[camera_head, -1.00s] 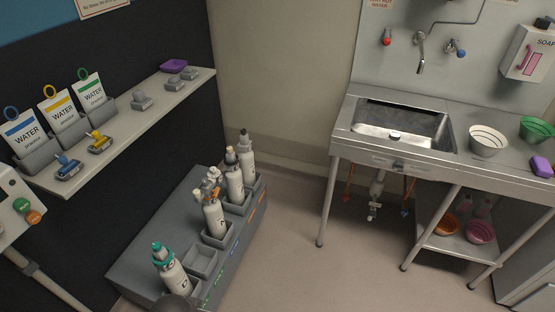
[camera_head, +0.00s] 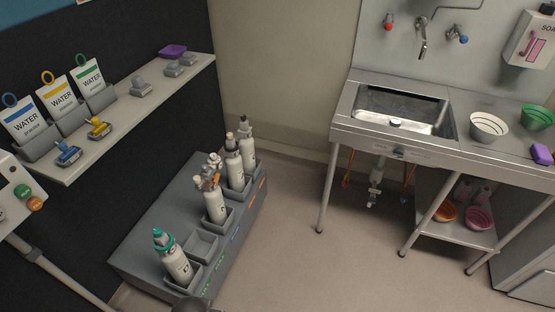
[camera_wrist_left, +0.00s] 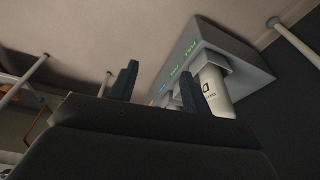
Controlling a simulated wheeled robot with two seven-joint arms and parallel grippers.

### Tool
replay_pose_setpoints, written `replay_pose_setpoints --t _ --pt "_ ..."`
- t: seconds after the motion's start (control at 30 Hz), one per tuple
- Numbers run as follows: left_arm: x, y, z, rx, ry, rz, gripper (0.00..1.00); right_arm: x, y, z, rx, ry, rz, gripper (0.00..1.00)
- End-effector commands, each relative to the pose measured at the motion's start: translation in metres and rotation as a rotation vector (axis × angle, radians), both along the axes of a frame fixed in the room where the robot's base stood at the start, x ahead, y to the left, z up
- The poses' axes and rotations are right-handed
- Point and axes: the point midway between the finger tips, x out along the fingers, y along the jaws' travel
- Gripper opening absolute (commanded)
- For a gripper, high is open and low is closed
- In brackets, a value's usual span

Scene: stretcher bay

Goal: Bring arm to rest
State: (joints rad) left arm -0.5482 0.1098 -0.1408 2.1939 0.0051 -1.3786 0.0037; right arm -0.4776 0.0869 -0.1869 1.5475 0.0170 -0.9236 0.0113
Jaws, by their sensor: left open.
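My left gripper (camera_wrist_left: 157,86) shows in the left wrist view, its two dark fingers apart with nothing seen between them. Beyond the fingers is the grey bottle rack with green markings (camera_wrist_left: 232,52) and a white bottle (camera_wrist_left: 213,88), both tilted in this view. I cannot tell how far the fingers are from them. In the head view a dark rounded part at the bottom edge may be mine. My right gripper is in neither view.
The grey rack (camera_head: 150,230) holds several bottles, one teal-topped (camera_head: 174,257). A wall shelf (camera_head: 130,112) with water pouches (camera_head: 58,98) is above it. A metal sink (camera_head: 400,112) stands right, with bowls (camera_head: 488,127) and a lower shelf (camera_head: 455,236). Floor between is clear.

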Motion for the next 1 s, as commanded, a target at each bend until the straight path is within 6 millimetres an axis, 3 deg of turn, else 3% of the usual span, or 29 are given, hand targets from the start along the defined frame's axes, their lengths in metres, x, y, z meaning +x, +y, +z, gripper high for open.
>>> replay_pose_setpoints --t 0.17,0.3,0.4,0.5,0.7,1.0 --pt "-0.006 -0.007 -0.093 -0.005 0.043 -0.004 0.48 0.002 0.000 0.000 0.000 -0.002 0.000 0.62" --pt "-0.024 -0.012 -0.174 -0.011 0.076 -0.007 0.48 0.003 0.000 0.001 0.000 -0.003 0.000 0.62" --pt "-0.039 -0.015 -0.223 -0.014 0.096 -0.010 0.48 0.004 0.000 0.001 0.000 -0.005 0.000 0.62" --pt "-0.055 -0.016 -0.259 -0.016 0.111 -0.011 0.48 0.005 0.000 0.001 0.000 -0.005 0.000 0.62" --pt "-0.072 -0.018 -0.291 -0.018 0.122 -0.013 0.48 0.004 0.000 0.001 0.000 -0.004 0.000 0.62" --pt "-0.072 -0.018 -0.292 -0.018 0.123 -0.013 0.48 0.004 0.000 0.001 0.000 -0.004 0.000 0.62"
